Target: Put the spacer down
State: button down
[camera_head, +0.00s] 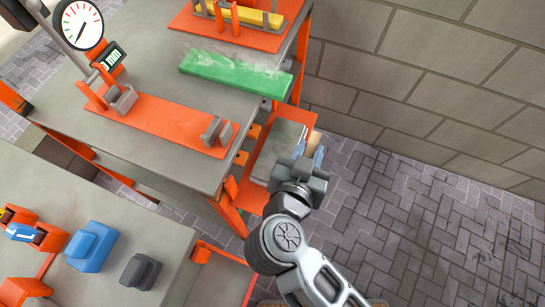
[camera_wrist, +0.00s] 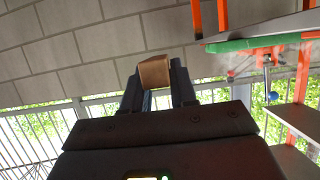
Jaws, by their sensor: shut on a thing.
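The spacer looks to be a small brown block (camera_wrist: 154,71), held between the two dark fingers of my gripper (camera_wrist: 157,88) in the wrist view. In the head view my gripper (camera_head: 307,160) is beside the right end of the workbench, over the grey paved floor. A tan edge (camera_head: 313,141) just past the fingers appears to be the same block, mostly hidden by the gripper. The block is in the air, and I see no surface touching it. My gripper is shut on it.
A green plank (camera_head: 237,74) lies on the workbench (camera_head: 150,80) near its right edge. An orange gauge stand (camera_head: 160,125) is left of it. A grey slab (camera_head: 275,152) sits lower at the bench's end. Another table (camera_head: 150,232) holds blue and dark blocks.

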send_over(271, 167)
notch_tip(271, 167, down, 5)
jog(key=shift+r+b, duration=0.15)
jog(key=shift+b, duration=0.2)
jog(key=shift+f, duration=1.95)
jog(key=c, duration=0.9)
grip_release()
jog(key=shift+f, duration=0.1)
jog(key=shift+b, duration=0.3)
jog(key=v, duration=1.2)
jog(key=shift+d, duration=0.2)
